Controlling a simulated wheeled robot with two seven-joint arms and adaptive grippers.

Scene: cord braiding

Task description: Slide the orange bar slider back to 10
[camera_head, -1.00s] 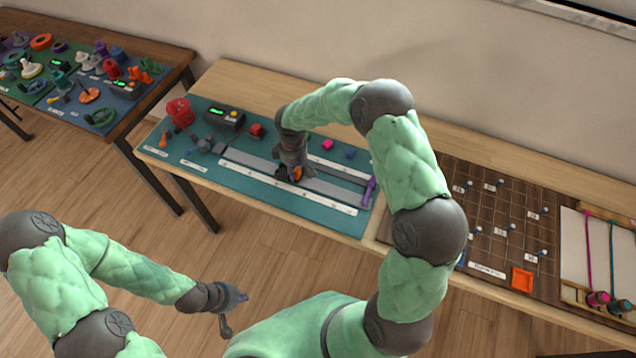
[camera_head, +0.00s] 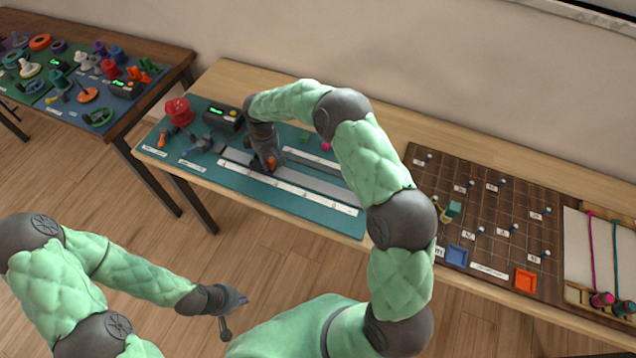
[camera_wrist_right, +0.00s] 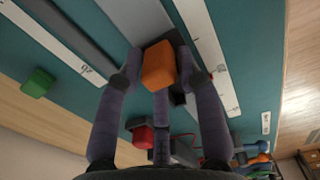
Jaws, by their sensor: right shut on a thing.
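The orange bar slider (camera_wrist_right: 158,66) is a block between the fingers of my right gripper (camera_wrist_right: 160,75) in the right wrist view. That gripper is shut on it. In the head view the orange slider (camera_head: 270,164) shows just under my right gripper (camera_head: 265,160), toward the left part of a long grey rail. A white scale strip (camera_head: 290,188) runs along the front of the rail; its numbers are too small to read. My left gripper (camera_head: 232,308) hangs above the floor, away from the table, and its jaws are hard to make out.
A second rail with its own strip (camera_head: 315,158) lies behind. A red button (camera_head: 178,110) and a box with a green display (camera_head: 222,116) stand at the left of the teal mat (camera_head: 215,180). A green block (camera_wrist_right: 38,82) lies near the back strip.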

